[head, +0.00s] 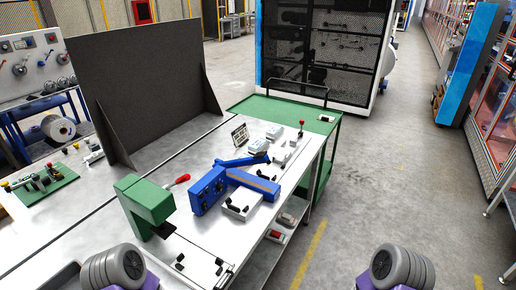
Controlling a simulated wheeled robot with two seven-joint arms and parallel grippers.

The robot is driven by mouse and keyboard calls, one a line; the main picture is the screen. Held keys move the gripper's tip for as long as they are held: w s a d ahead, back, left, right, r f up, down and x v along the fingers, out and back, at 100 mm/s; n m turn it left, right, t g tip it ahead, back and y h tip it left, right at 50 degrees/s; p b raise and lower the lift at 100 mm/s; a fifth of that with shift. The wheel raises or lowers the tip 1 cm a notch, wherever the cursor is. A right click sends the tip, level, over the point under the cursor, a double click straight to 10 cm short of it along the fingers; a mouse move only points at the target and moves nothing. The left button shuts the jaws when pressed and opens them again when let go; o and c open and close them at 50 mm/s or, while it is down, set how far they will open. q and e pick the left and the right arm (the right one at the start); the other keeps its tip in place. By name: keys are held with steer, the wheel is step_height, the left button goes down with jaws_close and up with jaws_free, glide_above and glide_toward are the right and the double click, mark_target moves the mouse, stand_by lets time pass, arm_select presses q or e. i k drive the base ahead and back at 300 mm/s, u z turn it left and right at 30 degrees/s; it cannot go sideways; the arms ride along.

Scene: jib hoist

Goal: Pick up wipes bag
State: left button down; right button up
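I cannot make out a wipes bag for certain. A small white packet-like item (326,118) lies on the green cart top, too small to identify. Small red-and-white items (276,235) and a grey item (288,219) sit on a low shelf at the workbench's right side, also unclear. Neither of my grippers shows in the head view; only grey ribbed parts of my arms show at the bottom left and bottom right.
The workbench (75,240) holds a green press-like device (147,203), a blue jib hoist (207,190) and a dark upright panel (150,85). The green cart (245,104) stands behind it. Open floor (375,180) lies to the right, before glass-fronted cabinets (500,110).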

mark_target(275, 131)
steer(key=z, duration=1.1)
steer(key=i, duration=4.65)
steer(key=u, duration=3.8)
steer(key=i, duration=0.2)
steer(key=z, duration=0.15)
